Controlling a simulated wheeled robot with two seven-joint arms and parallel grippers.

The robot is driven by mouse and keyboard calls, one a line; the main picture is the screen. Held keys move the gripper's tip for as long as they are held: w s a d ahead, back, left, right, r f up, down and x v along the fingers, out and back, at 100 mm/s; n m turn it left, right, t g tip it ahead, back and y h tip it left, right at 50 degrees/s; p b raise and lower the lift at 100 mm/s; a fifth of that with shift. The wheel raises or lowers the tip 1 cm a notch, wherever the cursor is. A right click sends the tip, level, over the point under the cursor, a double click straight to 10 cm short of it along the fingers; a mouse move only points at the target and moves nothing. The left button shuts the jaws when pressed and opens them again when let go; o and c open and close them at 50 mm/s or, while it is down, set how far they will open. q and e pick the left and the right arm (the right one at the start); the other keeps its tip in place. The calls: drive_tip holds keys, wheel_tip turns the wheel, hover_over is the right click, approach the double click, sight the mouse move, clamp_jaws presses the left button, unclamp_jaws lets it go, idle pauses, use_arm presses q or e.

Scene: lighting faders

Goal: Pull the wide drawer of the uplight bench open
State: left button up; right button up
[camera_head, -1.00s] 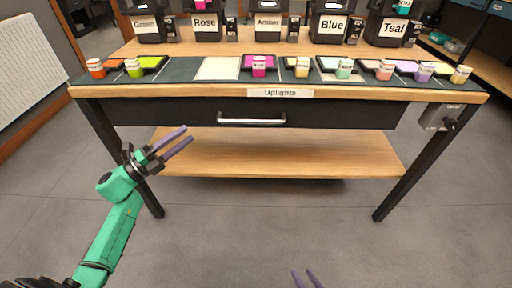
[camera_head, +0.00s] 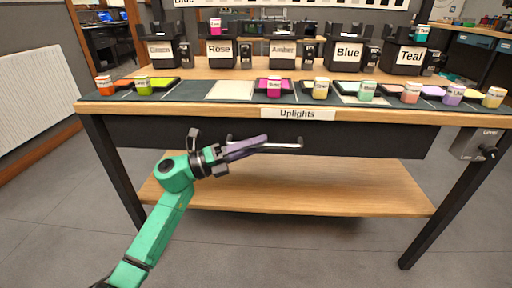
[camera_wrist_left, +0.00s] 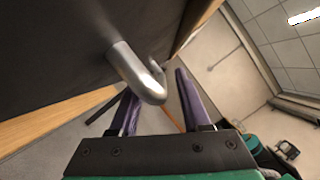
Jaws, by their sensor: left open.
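The wide drawer (camera_head: 370,140) is a dark front under the tabletop, below the "Uplights" label (camera_head: 297,114), and it looks shut. Its silver bar handle (camera_head: 287,146) runs across the front. My left gripper (camera_head: 262,143) is at the left half of the handle, its purple fingers overlapping the bar in the head view and hiding part of it. In the left wrist view my left gripper (camera_wrist_left: 155,85) is open, with the handle (camera_wrist_left: 138,76) showing between the two fingers. Whether they touch it I cannot tell. My right gripper is out of view.
The uplight bench (camera_head: 215,79) carries several coloured jars on its front edge and black lamp units behind. A wooden lower shelf (camera_head: 330,190) lies below the drawer. A grey lever box (camera_head: 474,145) hangs at the right leg. The floor in front is clear.

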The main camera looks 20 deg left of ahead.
use_arm(q)
drive_tip(key=shift+d, duration=0.1)
clamp_jaws()
idle(1.4)
